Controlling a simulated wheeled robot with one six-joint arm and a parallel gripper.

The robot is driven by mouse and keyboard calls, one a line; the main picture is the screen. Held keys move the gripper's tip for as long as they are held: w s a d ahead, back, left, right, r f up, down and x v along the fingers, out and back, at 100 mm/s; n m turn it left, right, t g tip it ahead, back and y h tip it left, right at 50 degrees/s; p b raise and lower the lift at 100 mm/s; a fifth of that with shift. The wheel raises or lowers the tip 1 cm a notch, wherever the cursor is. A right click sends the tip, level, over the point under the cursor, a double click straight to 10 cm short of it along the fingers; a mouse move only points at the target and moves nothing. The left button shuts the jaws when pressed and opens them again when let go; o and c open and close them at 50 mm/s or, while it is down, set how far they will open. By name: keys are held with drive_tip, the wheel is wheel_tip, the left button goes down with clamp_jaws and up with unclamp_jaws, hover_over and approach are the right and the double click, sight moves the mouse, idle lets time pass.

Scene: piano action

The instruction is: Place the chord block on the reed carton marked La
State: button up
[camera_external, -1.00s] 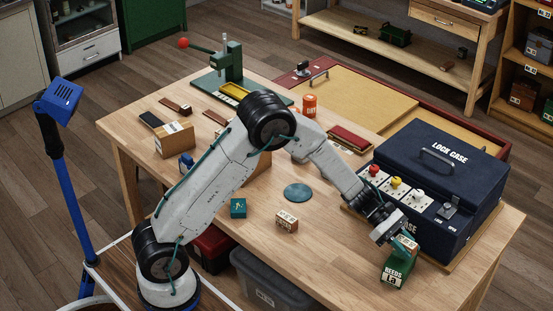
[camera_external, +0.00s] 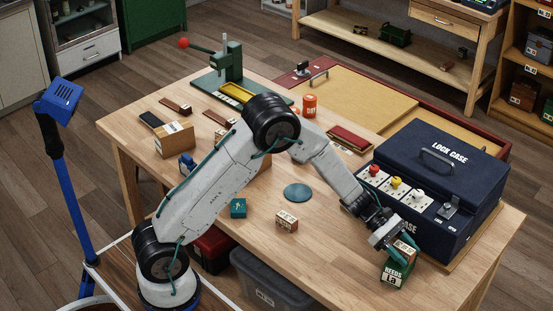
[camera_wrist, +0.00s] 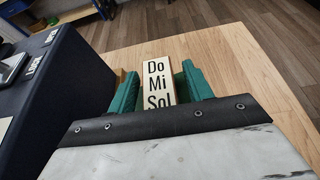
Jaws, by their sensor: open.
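The chord block (camera_wrist: 159,85), pale wood lettered Do Mi Sol, lies between the green fingers of my gripper (camera_wrist: 160,72) in the wrist view. The fingers are open, with a narrow gap at each side of the block. In the external view, the block (camera_external: 404,251) sits on top of the green reed carton marked La (camera_external: 395,275), at the table's front right. My gripper (camera_external: 395,244) is around the block there and partly hides it. The carton is mostly hidden in the wrist view.
The dark blue lock case (camera_external: 440,175) stands close behind the carton, with coloured knobs on its front. A teal block (camera_external: 238,208), another lettered wooden block (camera_external: 287,222) and a round blue pad (camera_external: 298,193) lie to the left. Bare table (camera_wrist: 235,75) shows right of my gripper.

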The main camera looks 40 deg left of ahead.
drive_tip(key=v, duration=1.2)
drive_tip(key=s+a+r+m+g+y, duration=0.1)
drive_tip(key=s+a+r+m+y, duration=0.1)
drive_tip(key=s+a+r+m, duration=0.45)
drive_tip(key=s+a+r+m+y, duration=0.2)
drive_tip(key=s+a+m+y, duration=0.1)
drive_tip(key=s+a, duration=0.4)
drive_tip(key=s+a+r+m+t+y, duration=0.1)
drive_tip(key=s+a+r+m+y, duration=0.2)
drive_tip(key=s+a, duration=0.5)
drive_tip(key=s+a+r+m+t+y, duration=0.1)
drive_tip(key=s+a+r+m+y, duration=0.2)
drive_tip(key=s, duration=1)
drive_tip(key=a+m+y, duration=0.2)
drive_tip(key=a, duration=0.3)
drive_tip(key=shift+r, duration=0.15)
